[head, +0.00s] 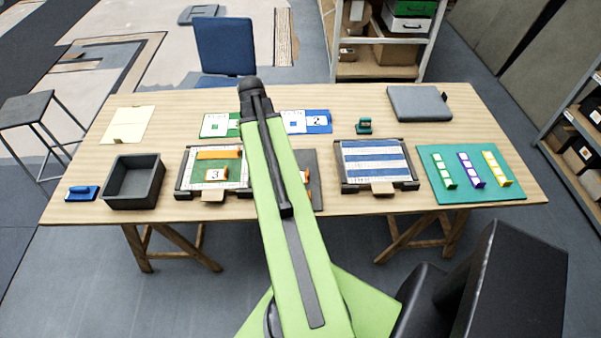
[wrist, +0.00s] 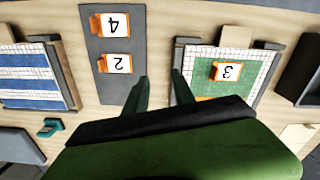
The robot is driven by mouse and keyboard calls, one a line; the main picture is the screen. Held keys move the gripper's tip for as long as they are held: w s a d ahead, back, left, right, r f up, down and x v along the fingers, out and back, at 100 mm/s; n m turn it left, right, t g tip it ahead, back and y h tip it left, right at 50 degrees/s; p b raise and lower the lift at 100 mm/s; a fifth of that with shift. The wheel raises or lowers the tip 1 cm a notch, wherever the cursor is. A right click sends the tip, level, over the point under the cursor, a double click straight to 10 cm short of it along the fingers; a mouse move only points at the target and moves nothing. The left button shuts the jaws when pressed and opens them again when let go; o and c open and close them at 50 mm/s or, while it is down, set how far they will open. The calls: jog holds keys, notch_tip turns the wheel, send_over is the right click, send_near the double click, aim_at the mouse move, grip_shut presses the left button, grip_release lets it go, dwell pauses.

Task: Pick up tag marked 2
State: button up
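The tag marked 2 (wrist: 115,63) is a white plate with an orange edge, lying on a dark grey strip (wrist: 95,82). The wrist view shows it upside down, left of my fingertips. My gripper (wrist: 159,80) is open, its two dark fingers apart with only table between them. It hangs above the table and touches no tag that I can see. In the head view my green arm covers most of the strip (head: 317,195); only an orange edge of the tag (head: 305,176) shows.
The tag marked 4 (wrist: 110,26) lies on the same strip, close to tag 2. The tag marked 3 (wrist: 227,71) sits on a green-and-white panel right of my fingers. A blue-striped panel (head: 375,160) and a dark tray (head: 134,182) also stand on the table.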

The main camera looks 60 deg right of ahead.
jog(key=s+d+r+m+p, duration=0.1)
jog(key=s+d+r+m, duration=0.15)
jog(key=s+d, duration=0.95)
jog(key=shift+m, duration=0.25)
jog(key=f+b, duration=1.2)
jog(key=f, duration=0.1)
jog(key=shift+w+a+f, duration=0.1)
jog(key=shift+w+a, duration=0.05)
jog(key=shift+w, duration=0.1)
notch_tip(320, 180, down, 5)
jog(key=b, duration=0.5)
jog(key=shift+s+f+b, duration=0.1)
jog(key=shift+b, duration=0.2)
grip_shut()
